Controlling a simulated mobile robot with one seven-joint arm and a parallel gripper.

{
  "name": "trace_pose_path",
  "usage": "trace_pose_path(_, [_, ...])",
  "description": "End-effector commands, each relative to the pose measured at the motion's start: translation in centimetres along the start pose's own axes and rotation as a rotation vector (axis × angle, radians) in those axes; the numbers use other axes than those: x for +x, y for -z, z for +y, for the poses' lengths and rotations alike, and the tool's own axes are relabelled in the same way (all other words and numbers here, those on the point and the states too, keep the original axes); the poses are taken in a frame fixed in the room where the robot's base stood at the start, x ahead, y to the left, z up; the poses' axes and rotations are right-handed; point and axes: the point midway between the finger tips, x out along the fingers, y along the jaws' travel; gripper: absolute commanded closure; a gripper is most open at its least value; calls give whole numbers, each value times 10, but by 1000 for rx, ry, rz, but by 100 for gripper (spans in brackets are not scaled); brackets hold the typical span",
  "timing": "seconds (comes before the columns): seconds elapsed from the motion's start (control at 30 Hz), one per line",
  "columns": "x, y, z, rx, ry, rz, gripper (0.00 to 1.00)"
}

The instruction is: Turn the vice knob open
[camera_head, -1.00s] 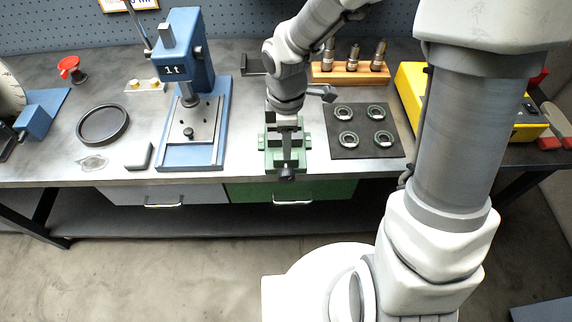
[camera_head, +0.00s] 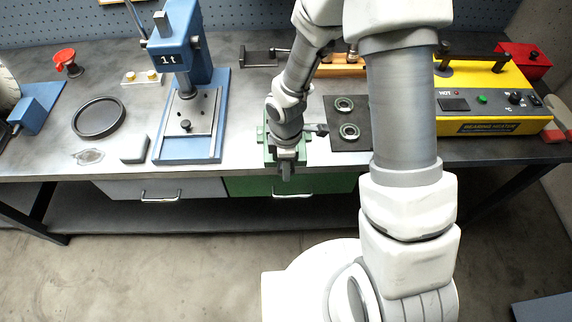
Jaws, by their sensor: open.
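The small green vice (camera_head: 305,144) stands at the front edge of the workbench, above the green drawer. My gripper (camera_head: 286,172) points down over the front end of the vice, where its knob sits. The gripper and wrist hide the knob and most of the vice's middle. The fingers are small and dark here. I cannot tell whether they touch the knob.
Left of the vice stands a blue press (camera_head: 190,150). Right of it a dark mat (camera_head: 340,112) carries bearing rings, partly behind my arm. A yellow bearing heater (camera_head: 485,90) is further right. A black round tray (camera_head: 98,118) lies at the left.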

Motion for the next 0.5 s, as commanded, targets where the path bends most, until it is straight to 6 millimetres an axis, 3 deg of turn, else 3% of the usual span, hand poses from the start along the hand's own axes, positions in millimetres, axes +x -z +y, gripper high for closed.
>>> trace_pose_path(0.1, [0, 0, 0, 0, 0, 0, 57])
trace_pose_path(0.33, [0, 0, 0, 0, 0, 0, 98])
trace_pose_path(0.5, [0, 0, 0, 0, 0, 0, 100])
